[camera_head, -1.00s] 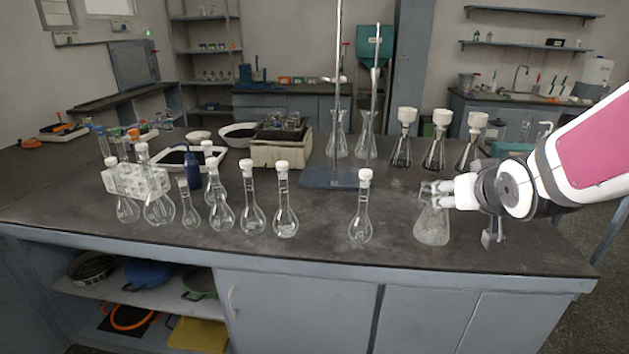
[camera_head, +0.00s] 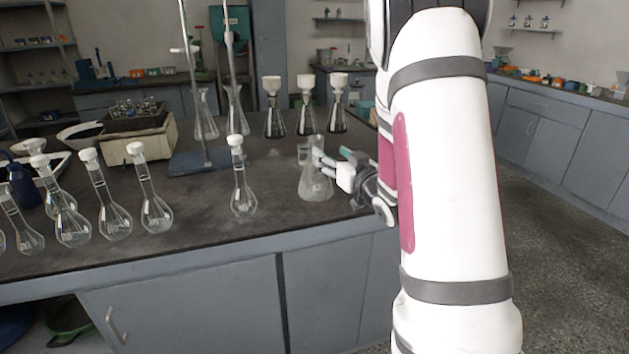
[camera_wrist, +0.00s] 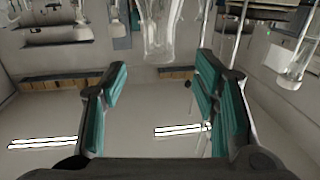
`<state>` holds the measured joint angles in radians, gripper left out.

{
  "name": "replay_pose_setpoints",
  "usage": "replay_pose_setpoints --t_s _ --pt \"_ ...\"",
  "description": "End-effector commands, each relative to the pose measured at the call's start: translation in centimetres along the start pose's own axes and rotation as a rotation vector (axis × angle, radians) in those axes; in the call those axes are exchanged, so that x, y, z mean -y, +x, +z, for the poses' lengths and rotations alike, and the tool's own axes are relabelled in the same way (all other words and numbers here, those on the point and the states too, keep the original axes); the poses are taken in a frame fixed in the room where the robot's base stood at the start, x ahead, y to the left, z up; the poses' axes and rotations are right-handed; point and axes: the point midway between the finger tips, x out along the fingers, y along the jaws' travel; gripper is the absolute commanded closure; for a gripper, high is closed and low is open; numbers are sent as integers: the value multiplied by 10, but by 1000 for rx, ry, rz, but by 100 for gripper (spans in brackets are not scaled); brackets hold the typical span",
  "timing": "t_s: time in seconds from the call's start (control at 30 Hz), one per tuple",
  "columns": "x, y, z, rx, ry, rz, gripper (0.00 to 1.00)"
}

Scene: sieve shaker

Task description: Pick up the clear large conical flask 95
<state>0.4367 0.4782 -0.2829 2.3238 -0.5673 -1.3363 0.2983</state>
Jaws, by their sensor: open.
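The clear large conical flask (camera_head: 315,186) stands upright on the dark bench top, near its front right part. My gripper (camera_head: 317,156) comes from the right at the height of the flask's neck, and its fingers overlap the upper flask in the head view. In the wrist view, which looks upside down, my gripper (camera_wrist: 161,72) has its two teal-padded fingers wide apart. A clear glass neck, apparently the flask's (camera_wrist: 158,32), shows at the top centre between and beyond the fingertips. I cannot tell whether a finger touches the glass.
A round-bottomed volumetric flask (camera_head: 242,190) with a white stopper stands left of the conical flask; several more stand further left. Several flasks with white funnels (camera_head: 305,108) stand behind. A stand (camera_head: 205,164) with tall rods is at back left. My arm covers the right side.

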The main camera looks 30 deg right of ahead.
Motion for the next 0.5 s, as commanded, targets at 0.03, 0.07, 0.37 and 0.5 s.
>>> replay_pose_setpoints --t_s 0.03,0.07,0.37,0.5 --pt "1 11 0 -2 -2 -3 45" --pt "1 16 0 -2 -2 -2 45" --pt "0 46 0 0 0 1 45" --pt "0 59 3 0 -1 0 45"
